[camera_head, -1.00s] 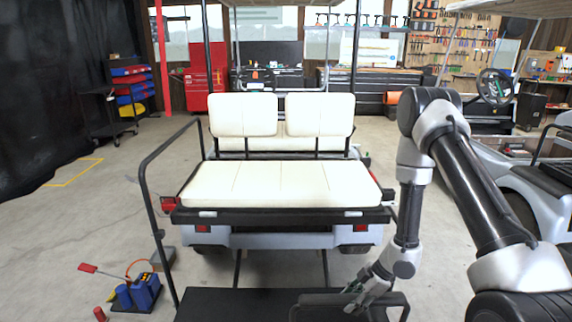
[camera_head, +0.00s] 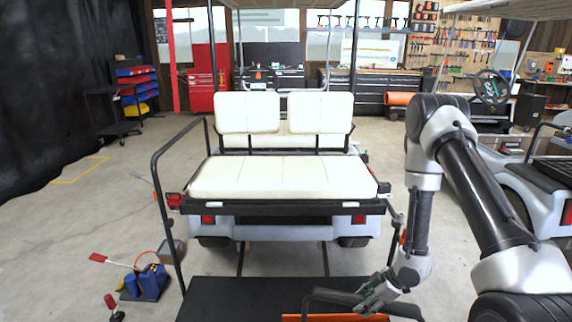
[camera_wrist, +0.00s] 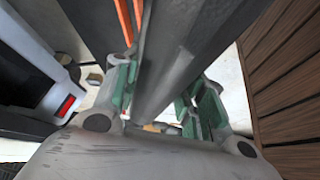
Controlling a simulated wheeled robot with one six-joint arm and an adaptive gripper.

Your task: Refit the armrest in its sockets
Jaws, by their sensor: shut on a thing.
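The armrest (camera_head: 330,296) is a dark bent tube at the bottom of the head view, low over the black rear footplate (camera_head: 235,300). My gripper (camera_head: 372,296) is shut on it near its right part. In the wrist view, the dark bar (camera_wrist: 172,55) runs between the green-padded fingers of my gripper (camera_wrist: 170,100). The cart's cream rear seat (camera_head: 282,178) is beyond, with a black tubular rail (camera_head: 160,200) standing at its left side. My arm partly covers the area right of the seat; I cannot make out the sockets.
A blue tool set (camera_head: 150,282) with a red-ended handle is on the floor at left. An orange strip (camera_head: 335,318) shows at the bottom edge. Another cart (camera_head: 530,185) stands at right, behind my arm. The floor left of the cart is mostly clear.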

